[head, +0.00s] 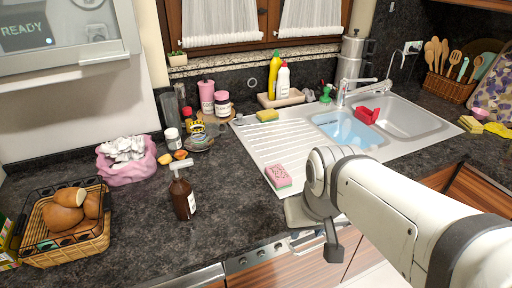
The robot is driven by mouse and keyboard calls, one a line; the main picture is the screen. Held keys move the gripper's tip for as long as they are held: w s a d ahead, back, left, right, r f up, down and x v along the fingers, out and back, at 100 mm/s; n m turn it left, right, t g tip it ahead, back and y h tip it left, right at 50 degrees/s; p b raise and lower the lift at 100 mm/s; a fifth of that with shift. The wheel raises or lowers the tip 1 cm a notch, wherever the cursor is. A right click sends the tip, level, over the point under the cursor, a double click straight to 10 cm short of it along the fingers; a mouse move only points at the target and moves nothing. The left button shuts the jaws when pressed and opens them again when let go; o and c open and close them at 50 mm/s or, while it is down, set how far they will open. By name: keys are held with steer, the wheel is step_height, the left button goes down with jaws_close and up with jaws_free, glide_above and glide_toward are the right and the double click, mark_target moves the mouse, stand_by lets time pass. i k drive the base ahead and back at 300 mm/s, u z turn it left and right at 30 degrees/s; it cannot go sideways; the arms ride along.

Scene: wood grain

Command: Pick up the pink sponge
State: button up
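The pink sponge (278,176) lies on the near left part of the ribbed drainboard of the metal sink (262,144). It has a pink patterned top and a paler, greenish lower edge. My gripper (318,246) is in front of the counter's near edge, below and to the right of the sponge in the head view. It is apart from the sponge and points downward. My own arm partly covers it, and I cannot tell how far its fingers are apart.
A brown spray bottle (183,194) stands left of the sponge. A yellow sponge (267,115) lies at the drainboard's far edge. A bread basket (72,230) and a pink bowl (128,160) stand further left. The drainboard around the pink sponge is clear.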

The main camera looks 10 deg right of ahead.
mark_target(279, 178)
steer(key=u, duration=2.1)
steer(key=k, duration=1.3)
steer(key=z, duration=0.95)
steer(key=i, duration=1)
steer(key=z, duration=0.05)
